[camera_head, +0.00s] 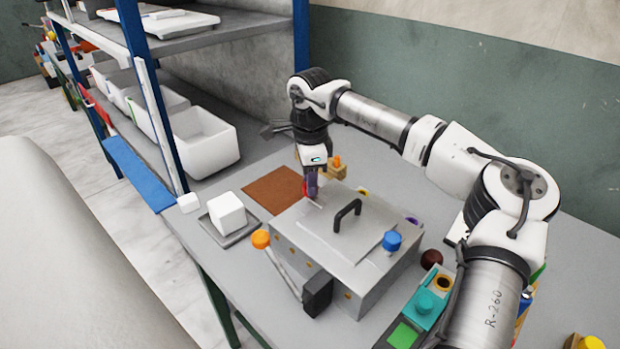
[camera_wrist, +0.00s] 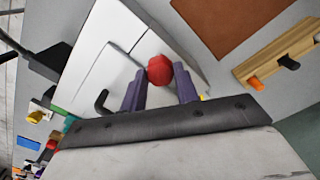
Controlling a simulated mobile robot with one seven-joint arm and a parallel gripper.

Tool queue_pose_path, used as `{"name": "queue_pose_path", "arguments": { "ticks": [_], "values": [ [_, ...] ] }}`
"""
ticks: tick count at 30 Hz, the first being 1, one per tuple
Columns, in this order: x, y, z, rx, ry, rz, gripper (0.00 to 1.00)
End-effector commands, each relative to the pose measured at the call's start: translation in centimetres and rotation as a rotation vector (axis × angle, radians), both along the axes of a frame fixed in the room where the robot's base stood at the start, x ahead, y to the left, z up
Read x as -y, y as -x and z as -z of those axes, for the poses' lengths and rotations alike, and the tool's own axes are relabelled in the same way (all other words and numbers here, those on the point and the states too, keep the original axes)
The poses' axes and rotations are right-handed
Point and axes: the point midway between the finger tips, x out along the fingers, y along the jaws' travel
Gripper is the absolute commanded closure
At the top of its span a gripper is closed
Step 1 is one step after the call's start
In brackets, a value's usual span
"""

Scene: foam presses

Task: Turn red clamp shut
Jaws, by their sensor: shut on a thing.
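The red clamp's round knob (camera_wrist: 160,69) sits at the edge of the grey metal press (camera_wrist: 118,30) in the wrist view. My gripper (camera_wrist: 160,84) has one purple finger on each side of the knob and is shut on it. In the head view my gripper (camera_head: 312,190) points down at the far left corner of the press (camera_head: 340,265); the red knob is mostly hidden there by the fingers. The press lid is down, with a black handle (camera_head: 348,213) on top. The clamp's exact turn angle cannot be told.
Around the press are an orange knob (camera_head: 261,239) on a lever, a blue knob (camera_head: 392,242) and a dark red ball (camera_head: 431,258). A white foam block (camera_head: 228,213) on a grey tray and a brown mat (camera_head: 274,190) lie left. Blue-framed shelves (camera_head: 156,100) stand behind.

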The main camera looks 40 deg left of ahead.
Motion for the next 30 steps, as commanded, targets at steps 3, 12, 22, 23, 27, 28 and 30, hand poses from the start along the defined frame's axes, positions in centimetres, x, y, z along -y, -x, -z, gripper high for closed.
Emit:
{"name": "queue_pose_path", "arguments": {
  "ticks": [3,12,22,23,27,28,30],
  "values": [
    [-0.07,-0.02,-0.14,0.001,-0.004,-0.017,0.93],
    [-0.08,-0.01,-0.14,0.002,-0.004,-0.025,0.92],
    [-0.05,0.00,-0.09,0.000,-0.002,-0.024,0.48],
    [-0.04,-0.01,-0.08,0.000,-0.002,-0.024,0.48],
    [-0.03,0.00,-0.05,0.000,-0.001,-0.024,0.48],
    [-0.03,0.00,-0.04,0.000,-0.001,-0.023,0.48],
    [-0.03,-0.01,-0.12,0.001,-0.001,-0.023,0.48]
  ]
}}
